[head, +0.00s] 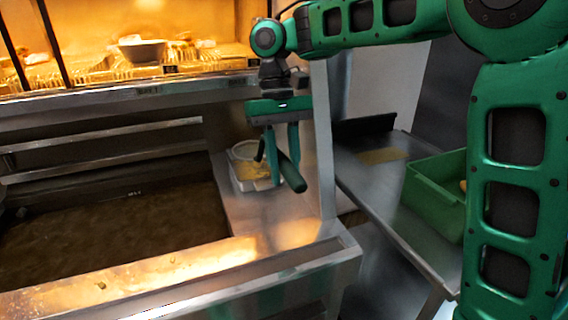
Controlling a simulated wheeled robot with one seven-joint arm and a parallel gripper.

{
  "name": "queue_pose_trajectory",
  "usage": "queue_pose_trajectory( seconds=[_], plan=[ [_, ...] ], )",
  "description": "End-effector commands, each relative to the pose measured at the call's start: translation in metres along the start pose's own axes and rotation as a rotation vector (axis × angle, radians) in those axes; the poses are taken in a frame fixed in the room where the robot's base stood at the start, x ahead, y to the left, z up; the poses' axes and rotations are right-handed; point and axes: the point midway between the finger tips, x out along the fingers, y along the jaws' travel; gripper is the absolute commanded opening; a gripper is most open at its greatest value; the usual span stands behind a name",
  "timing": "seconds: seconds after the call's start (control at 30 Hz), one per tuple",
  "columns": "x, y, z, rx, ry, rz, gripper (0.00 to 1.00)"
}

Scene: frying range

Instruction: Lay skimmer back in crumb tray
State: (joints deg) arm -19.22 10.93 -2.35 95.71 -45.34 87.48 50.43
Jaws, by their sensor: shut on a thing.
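My gripper (284,182) points down over the steel ledge to the right of the fryer vat. It is shut on the dark handle of the skimmer (291,176), which slants down to the right between the fingers. The skimmer's pale round head (244,150) shows to the left of the fingers, over the back of the crumb tray. The crumb tray (237,184) is a small pale tray with yellow crumbs, on the ledge just left of my gripper. I cannot tell whether the skimmer touches the tray. The fingers hide part of the skimmer and the tray's right side.
The vat of dark oil (110,235) lies to the left. A lit shelf with food and a bowl (142,50) is above it. A green crate (430,195) stands on a steel counter (385,190) at right. A steel post (321,140) rises just right of my gripper.

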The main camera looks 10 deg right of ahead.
Motion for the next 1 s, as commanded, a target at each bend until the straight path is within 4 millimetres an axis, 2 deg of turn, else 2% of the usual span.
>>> queue_pose_trajectory(
  seconds=[0.6,1.0],
  plan=[
    [0.038,-0.001,-0.011,-0.001,0.000,-0.001,0.00],
    [0.043,0.000,-0.012,-0.001,0.001,-0.001,0.00]
  ],
)
